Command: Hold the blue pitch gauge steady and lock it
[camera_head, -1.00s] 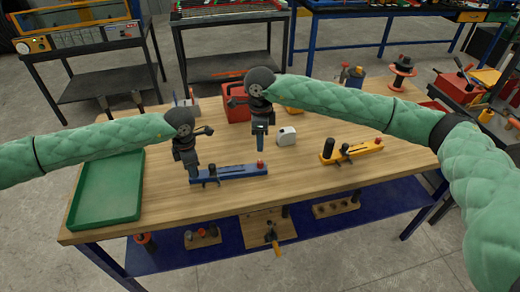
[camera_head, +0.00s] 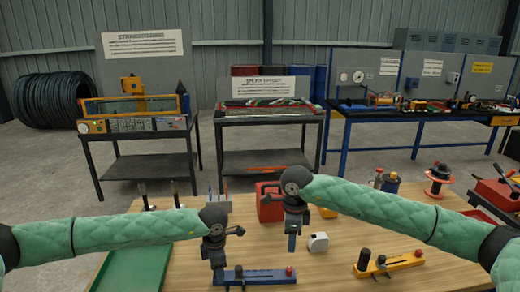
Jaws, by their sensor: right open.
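The blue pitch gauge (camera_head: 262,276) lies on the wooden table at the bottom of the head view, with a red knob at its right end and a dark post near its left end. My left gripper (camera_head: 218,277) points down at the gauge's left end; whether its fingers are closed on it is too small to tell. My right gripper (camera_head: 292,246) hangs above the table behind the gauge's right end, open and apart from the gauge. A yellow-orange gauge (camera_head: 400,262) lies to the right.
A white tape-measure-like box (camera_head: 318,242) stands right of my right gripper. A red box (camera_head: 270,203) is behind it. A green tray (camera_head: 135,268) lies at the left. Canisters and a red spool (camera_head: 438,178) stand at the back right.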

